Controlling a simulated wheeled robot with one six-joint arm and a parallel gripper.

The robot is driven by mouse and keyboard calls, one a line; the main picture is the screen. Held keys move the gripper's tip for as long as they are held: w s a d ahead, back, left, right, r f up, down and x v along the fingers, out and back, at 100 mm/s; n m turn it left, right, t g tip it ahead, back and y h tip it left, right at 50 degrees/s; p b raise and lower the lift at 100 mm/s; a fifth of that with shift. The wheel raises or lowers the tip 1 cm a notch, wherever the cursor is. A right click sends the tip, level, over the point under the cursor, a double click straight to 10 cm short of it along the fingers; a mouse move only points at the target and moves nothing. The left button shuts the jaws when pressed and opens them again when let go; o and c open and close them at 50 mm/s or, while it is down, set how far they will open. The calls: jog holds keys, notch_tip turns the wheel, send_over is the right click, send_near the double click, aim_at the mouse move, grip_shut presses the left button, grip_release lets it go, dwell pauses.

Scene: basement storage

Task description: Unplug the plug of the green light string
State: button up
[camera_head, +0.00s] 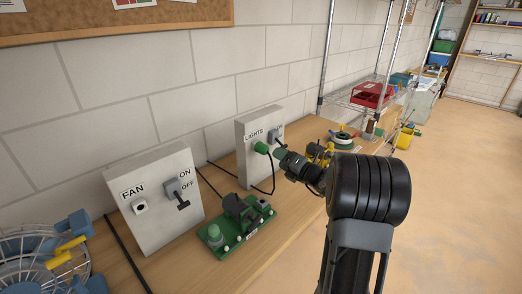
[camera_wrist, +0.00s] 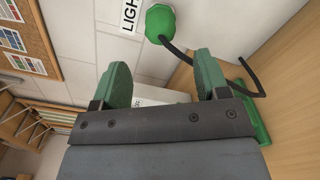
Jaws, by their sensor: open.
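The green plug (camera_head: 262,147) sits in the front of the grey box labelled LIGHTS (camera_head: 246,169). Its dark cord loops down toward the table. In the wrist view the round green plug (camera_wrist: 160,26) is at the top, beyond the fingertips, with the black cord (camera_wrist: 190,59) running off to the right. My gripper (camera_head: 281,154) is just right of the plug and points at it. In the wrist view my gripper (camera_wrist: 160,66) has its green-padded fingers apart, with nothing held between them. The light string itself cannot be made out.
A grey FAN box (camera_head: 150,222) with an ON/OFF switch stands left of the LIGHTS box. A green board (camera_head: 240,232) with dark parts lies in front. A blue wire-caged fan (camera_head: 45,262) is at far left. A wire shelf (camera_head: 362,104) stands to the right.

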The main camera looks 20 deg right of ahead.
aim_at(267, 151)
jog(key=shift+x, duration=4.45)
jog(key=shift+f, duration=0.1)
jog(key=shift+c, duration=0.4)
grip_shut()
jog(key=shift+s, duration=0.1)
jog(key=shift+p+v, duration=0.3)
jog(key=shift+v, duration=2.55)
